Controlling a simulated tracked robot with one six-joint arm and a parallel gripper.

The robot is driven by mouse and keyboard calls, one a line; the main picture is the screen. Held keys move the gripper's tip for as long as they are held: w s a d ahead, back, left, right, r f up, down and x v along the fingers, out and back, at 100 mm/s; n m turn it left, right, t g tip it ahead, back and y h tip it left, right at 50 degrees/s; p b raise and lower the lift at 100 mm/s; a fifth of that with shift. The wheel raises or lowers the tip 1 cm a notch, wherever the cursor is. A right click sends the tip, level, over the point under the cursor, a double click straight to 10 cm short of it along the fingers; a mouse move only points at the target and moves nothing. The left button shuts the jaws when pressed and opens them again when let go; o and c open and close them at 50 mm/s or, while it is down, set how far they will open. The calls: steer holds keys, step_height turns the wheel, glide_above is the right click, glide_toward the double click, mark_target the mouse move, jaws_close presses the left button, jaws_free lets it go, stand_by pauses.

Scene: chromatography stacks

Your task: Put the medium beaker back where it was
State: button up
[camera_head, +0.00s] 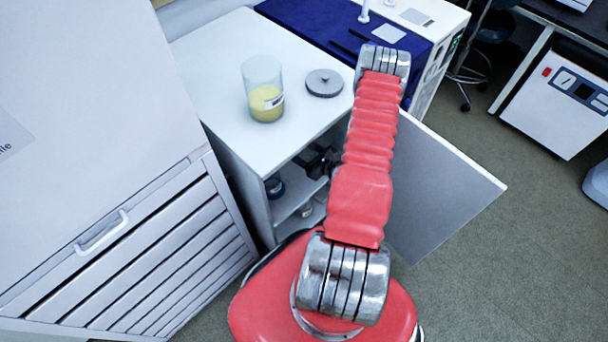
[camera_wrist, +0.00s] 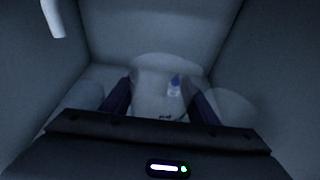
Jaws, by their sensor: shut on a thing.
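My gripper (camera_wrist: 162,104) is inside the open white cabinet, with its dark fingers apart around a faint, clear glass thing (camera_wrist: 150,88). I take this to be the medium beaker; its outline is dim and its lower end is hard to make out. In the head view my gripper (camera_head: 318,161) is mostly hidden under the cabinet top and behind my arm, and the held glass does not show. A larger-looking clear beaker (camera_head: 263,90) with yellow contents and a label stands upright on the cabinet top.
A grey round lid-like disc (camera_head: 324,82) lies on the cabinet top (camera_head: 205,60). The cabinet door (camera_head: 440,185) stands open at right. Faint pale rounded shapes flank the gripper. The cabinet walls are close on both sides.

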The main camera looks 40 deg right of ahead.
steer(key=shift+a+f, duration=0.15)
steer(key=shift+f, duration=2.75)
steer(key=shift+f, duration=2.1)
steer(key=shift+f, duration=0.1)
steer(key=o, duration=1.2)
steer(key=shift+o, duration=0.2)
